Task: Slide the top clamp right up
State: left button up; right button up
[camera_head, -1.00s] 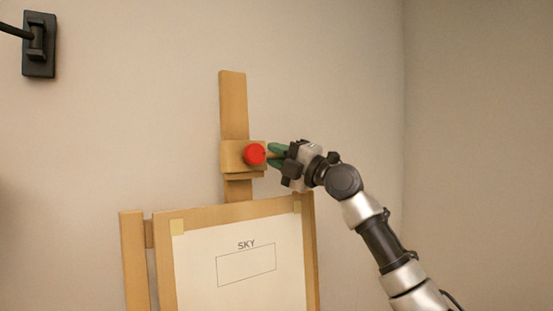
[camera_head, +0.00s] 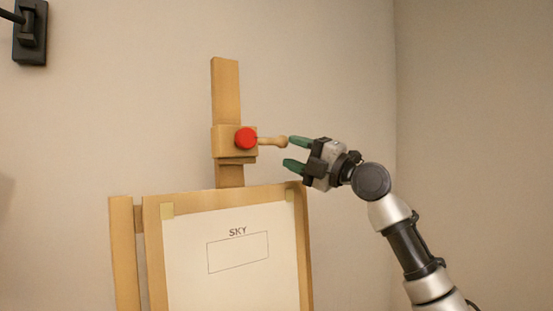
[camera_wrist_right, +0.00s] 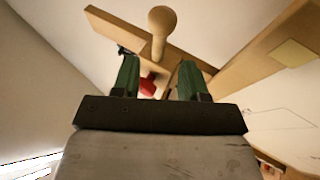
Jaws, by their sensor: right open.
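The top clamp (camera_head: 222,141) is a wooden block around the easel's upright mast (camera_head: 226,92). It has a red knob (camera_head: 246,138) on its front and a wooden peg handle (camera_head: 272,141) sticking out to the right. In the right wrist view the peg (camera_wrist_right: 159,32) stands beyond the two green fingertips (camera_wrist_right: 159,72), and the red knob (camera_wrist_right: 148,85) shows between the fingers. My left gripper is not in view.
Below the clamp, the easel frame (camera_head: 123,250) carries a board with a white sheet (camera_head: 230,275) marked SKY. A black wall fixture (camera_head: 30,40) is at the upper left. The mast above the clamp is bare, and the space to the right is clear.

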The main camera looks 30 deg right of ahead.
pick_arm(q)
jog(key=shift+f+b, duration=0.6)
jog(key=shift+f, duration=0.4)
pick_arm(e)
jog(key=shift+v, duration=1.85)
